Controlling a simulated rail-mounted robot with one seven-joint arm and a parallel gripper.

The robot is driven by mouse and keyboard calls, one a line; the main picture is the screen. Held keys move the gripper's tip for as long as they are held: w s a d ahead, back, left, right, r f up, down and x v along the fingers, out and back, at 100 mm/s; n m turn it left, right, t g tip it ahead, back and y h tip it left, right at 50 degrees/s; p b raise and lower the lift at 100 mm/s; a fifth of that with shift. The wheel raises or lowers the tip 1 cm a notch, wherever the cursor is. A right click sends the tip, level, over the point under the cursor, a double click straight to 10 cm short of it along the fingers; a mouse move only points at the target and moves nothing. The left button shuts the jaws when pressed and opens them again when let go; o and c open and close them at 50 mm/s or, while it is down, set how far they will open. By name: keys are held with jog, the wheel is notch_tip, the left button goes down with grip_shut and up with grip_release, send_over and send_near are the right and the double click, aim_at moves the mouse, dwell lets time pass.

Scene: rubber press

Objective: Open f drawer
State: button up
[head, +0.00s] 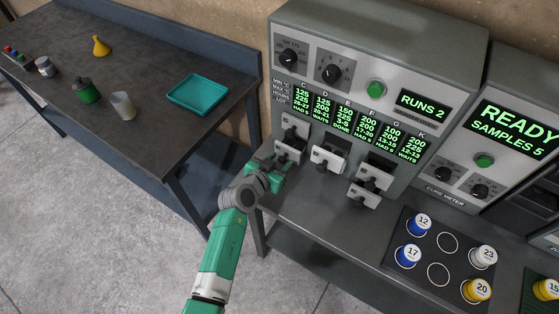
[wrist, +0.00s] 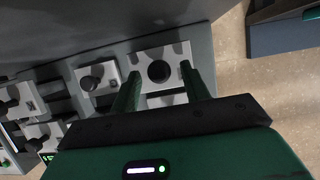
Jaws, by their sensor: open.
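The drawers are small white fronts with dark knobs, low on the grey press. No letter is readable on the fronts, so I cannot tell which is f; an F label (head: 367,122) heads one column of the green display. My gripper (head: 280,160) is at the lower leftmost drawer (head: 289,149). In the wrist view my open gripper (wrist: 160,82) has its fingers on either side of that drawer's dark knob (wrist: 158,72). I cannot tell whether they touch it. The middle drawer (head: 328,158) and right lower drawer (head: 364,197) stand to the right.
A rack (head: 440,265) with numbered jars stands on the bench at the right, beside the cure meter (head: 455,195). A dark table (head: 140,75) with a teal tray (head: 197,94) and small vessels is at the left. The bench below the drawers is clear.

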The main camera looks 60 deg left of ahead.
jog(key=v, duration=0.7)
jog(key=shift+s+d+p, duration=0.1)
jog(key=shift+s+p, duration=0.15)
jog(key=shift+p, duration=0.15)
jog(key=w+d+r+m+t, duration=0.2)
jog(key=w+d+r, duration=0.3)
jog(key=r, duration=0.4)
jog(key=w+d+r+m+t, duration=0.1)
jog(key=w+d+r, duration=0.2)
jog(key=w+r, duration=0.45)
jog(key=w+d+r+m+t+h, duration=0.1)
jog(key=w+d+r+t, duration=0.1)
jog(key=d+r, duration=0.6)
jog(key=w+d+r+m+t+h, duration=0.1)
jog(key=d+r+t+h, duration=0.1)
jog(key=d+r, duration=0.65)
jog(key=s+d+r+t+h, duration=0.25)
jog(key=s+d+r, duration=0.35)
jog(key=d+r, duration=0.5)
jog(key=s+d+r+t+h, duration=0.1)
jog(key=s+d+r+t, duration=0.5)
jog(key=r, duration=0.9)
notch_tip(320, 180, up, 20)
jog(key=w+g+p, duration=0.1)
jog(key=g+p, duration=0.1)
jog(key=p, duration=1.8)
jog(key=shift+d+m, duration=0.15)
jog(key=shift+m, duration=0.25)
